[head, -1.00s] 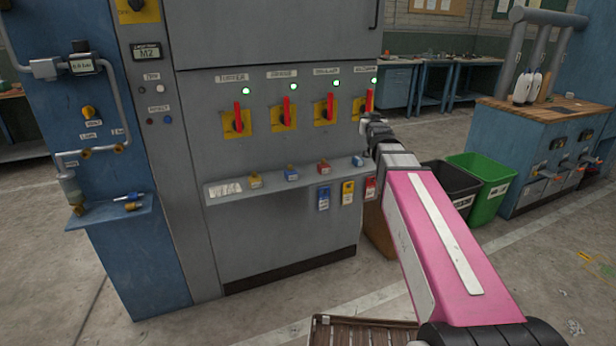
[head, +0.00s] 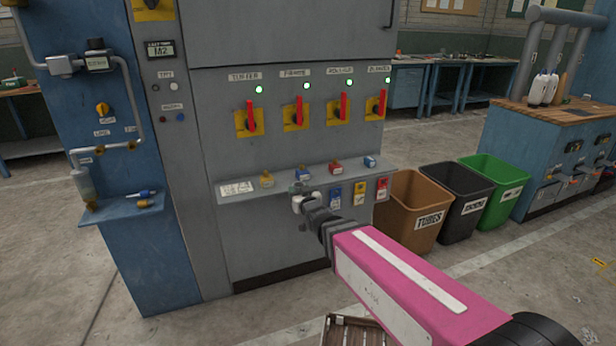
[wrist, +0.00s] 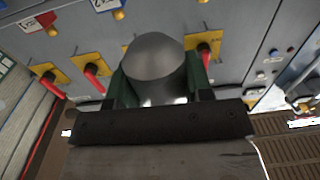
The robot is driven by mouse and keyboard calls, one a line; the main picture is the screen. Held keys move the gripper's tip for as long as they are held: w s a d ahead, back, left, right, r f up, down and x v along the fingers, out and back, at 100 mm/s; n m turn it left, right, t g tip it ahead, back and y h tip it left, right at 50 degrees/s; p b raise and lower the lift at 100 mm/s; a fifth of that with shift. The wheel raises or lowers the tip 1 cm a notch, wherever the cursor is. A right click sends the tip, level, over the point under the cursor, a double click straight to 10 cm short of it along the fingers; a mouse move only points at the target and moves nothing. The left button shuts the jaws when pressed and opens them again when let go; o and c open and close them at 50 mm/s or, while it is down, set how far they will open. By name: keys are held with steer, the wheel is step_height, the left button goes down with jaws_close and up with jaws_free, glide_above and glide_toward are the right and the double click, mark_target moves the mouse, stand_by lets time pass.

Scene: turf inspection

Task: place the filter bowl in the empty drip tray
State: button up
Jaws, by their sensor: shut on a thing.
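My gripper (head: 302,194) is in front of the grey cabinet, near its small shelf, at the end of my pink arm. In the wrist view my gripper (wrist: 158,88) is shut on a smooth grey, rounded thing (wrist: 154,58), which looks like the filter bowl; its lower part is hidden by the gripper. In the head view the held thing is too small to make out. Another clouded bowl-like part (head: 83,183) hangs under the pipe on the blue panel at left. I cannot pick out an empty drip tray with certainty.
The cabinet shelf (head: 237,188) carries several small coloured blocks, with tags below and red levers above. A blue ledge (head: 122,209) at left holds small tools. Brown (head: 411,208), black (head: 458,200) and green (head: 497,190) bins stand at right. A slatted wooden thing (head: 350,333) is at bottom.

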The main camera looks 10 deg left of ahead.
steer(key=shift+w+a+f, duration=0.1)
steer(key=shift+a, duration=0.2)
steer(key=x, duration=1.7)
steer(key=shift+w, duration=0.3)
steer(key=shift+f, duration=0.25)
steer(key=shift+f, duration=0.1)
steer(key=o, duration=0.9)
steer(key=shift+c, duration=0.2)
